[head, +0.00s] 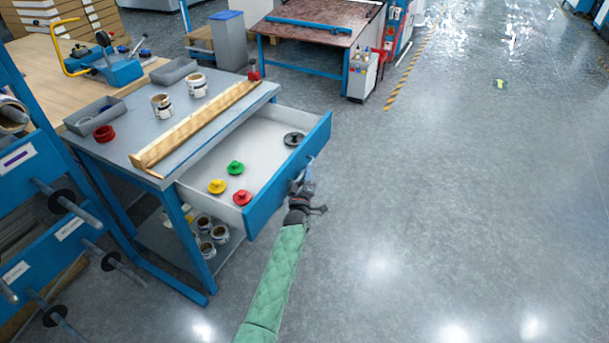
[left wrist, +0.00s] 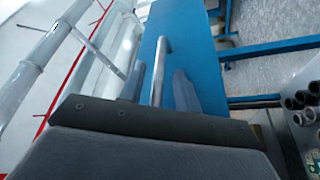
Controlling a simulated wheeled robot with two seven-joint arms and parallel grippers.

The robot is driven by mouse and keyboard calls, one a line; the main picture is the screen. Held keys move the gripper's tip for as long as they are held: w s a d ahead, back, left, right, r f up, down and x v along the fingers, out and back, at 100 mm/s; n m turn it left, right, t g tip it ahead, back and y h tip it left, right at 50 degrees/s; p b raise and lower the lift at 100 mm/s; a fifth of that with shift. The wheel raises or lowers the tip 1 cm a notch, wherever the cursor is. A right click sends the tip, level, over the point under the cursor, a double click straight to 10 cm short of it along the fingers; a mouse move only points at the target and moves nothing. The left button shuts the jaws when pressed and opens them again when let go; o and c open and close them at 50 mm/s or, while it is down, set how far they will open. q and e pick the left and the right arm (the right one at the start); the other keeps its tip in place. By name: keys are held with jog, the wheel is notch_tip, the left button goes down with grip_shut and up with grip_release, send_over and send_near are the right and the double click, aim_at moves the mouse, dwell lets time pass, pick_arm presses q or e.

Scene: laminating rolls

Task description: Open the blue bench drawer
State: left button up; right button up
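The blue bench drawer (head: 262,216) is pulled well out of the bench, with its grey inside showing. Inside lie a yellow, a green, a red and a black knobbed disc. The drawer's metal handle (head: 309,160) is on its blue front, and in the left wrist view the handle bar (left wrist: 162,60) runs between my fingers. My left gripper (head: 302,186) is at the drawer front. In the left wrist view its two fingers (left wrist: 159,88) stand apart on either side of the bar, with gaps visible. My right gripper is not in view.
The grey bench top (head: 222,98) carries a wooden strip, two cans, trays and a red ring. A blue rack (head: 30,170) with rods stands at left. Cans (head: 204,235) sit on the bench's lower shelf. The floor (head: 430,210) to the right is clear.

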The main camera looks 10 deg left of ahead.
pick_arm(q)
jog(key=shift+s, duration=0.1)
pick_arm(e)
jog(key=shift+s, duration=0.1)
pick_arm(q)
jog(key=b+v, duration=0.1)
jog(key=v, duration=0.6)
jog(key=shift+s, duration=0.35)
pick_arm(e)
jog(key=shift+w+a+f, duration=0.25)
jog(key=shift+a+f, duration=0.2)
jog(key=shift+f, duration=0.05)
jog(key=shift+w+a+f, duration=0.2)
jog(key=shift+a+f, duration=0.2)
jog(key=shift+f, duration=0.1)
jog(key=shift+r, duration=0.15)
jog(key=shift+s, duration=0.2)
